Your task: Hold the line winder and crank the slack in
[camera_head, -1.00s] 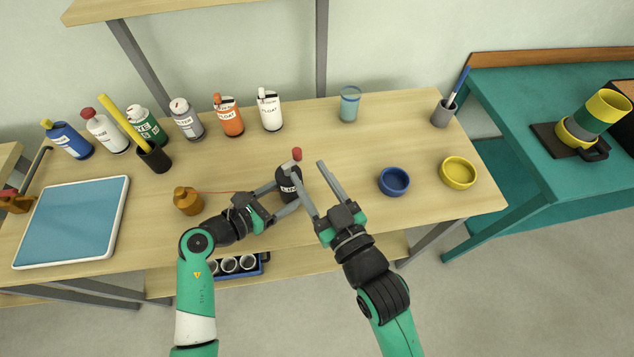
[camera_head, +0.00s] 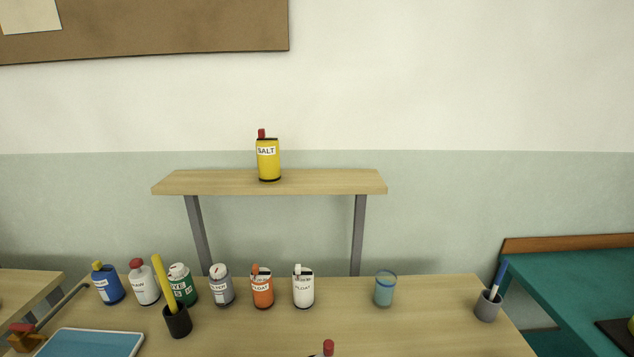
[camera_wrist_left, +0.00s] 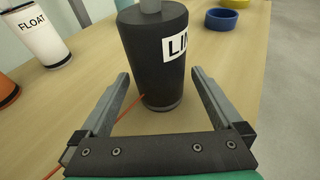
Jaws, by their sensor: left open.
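The line winder (camera_wrist_left: 155,60) is a black upright cylinder with a white label reading "LI…", its top cut off in the left wrist view. An orange line (camera_wrist_left: 98,128) runs from near its foot to the lower left. My left gripper (camera_wrist_left: 161,74) is open, with one finger on each side of the winder's near face and gaps showing. In the head view only a red knob (camera_head: 328,346), which appears to be the winder's, shows at the bottom edge. My right gripper is out of view.
Several labelled bottles, including an orange one (camera_head: 262,290) and a white one (camera_head: 303,290), line the bench's back. A yellow SALT container (camera_head: 268,160) stands on the raised shelf (camera_head: 300,182).

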